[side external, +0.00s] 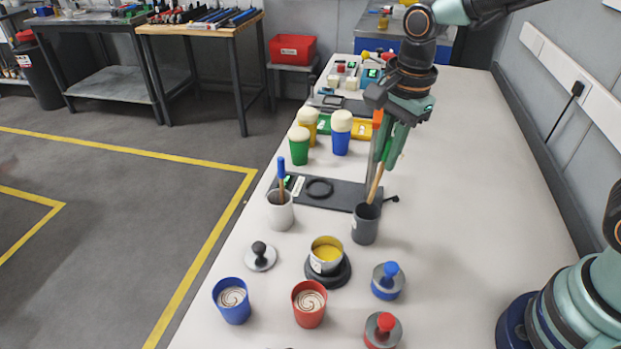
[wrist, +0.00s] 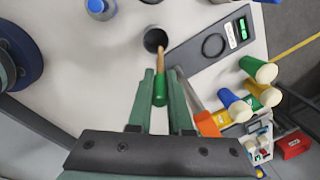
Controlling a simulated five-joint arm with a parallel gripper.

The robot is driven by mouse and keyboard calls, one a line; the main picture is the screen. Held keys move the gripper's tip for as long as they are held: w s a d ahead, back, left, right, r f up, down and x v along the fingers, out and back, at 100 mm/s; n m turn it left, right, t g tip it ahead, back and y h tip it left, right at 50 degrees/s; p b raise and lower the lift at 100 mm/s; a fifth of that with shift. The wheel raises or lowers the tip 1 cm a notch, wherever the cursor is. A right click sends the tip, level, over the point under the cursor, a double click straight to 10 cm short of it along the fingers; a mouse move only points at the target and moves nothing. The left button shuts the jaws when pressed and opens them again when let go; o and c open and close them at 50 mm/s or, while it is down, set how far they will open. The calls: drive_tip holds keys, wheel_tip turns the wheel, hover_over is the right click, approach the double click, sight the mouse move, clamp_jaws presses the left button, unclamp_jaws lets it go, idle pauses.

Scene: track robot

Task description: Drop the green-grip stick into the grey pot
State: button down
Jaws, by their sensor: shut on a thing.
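The green-grip stick has a wooden shaft (side external: 375,184) and a green grip (wrist: 160,89). My gripper (side external: 396,140) is shut on the green grip, above the grey pot (side external: 365,225). The stick points down, slightly tilted, and its lower end is inside the pot's mouth. In the wrist view my gripper (wrist: 160,84) has the grip between its fingers, and the shaft runs to the dark opening of the grey pot (wrist: 155,38). Whether the tip touches the pot's bottom is hidden.
A white pot (side external: 280,213) with a blue-grip stick stands left of the grey pot. A dark board (side external: 335,193) with a black ring lies behind. A yellow-filled cup (side external: 326,253), blue cup (side external: 232,303) and red cup (side external: 308,306) stand in front.

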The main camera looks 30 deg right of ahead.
drive_tip(key=shift+f, duration=2.1)
drive_tip(key=c, duration=0.8)
unclamp_jaws()
drive_tip(key=shift+o, duration=0.2)
wheel_tip(320, 180, up, 12)
drive_tip(key=s, duration=0.1)
drive_tip(key=shift+s+d, duration=0.15)
drive_tip(key=s+d+n+t, duration=0.4)
drive_tip(key=d+n, duration=0.4)
drive_tip(key=n, duration=0.8)
drive_tip(key=shift+s+d+f, duration=0.3)
drive_tip(key=shift+s, duration=0.5)
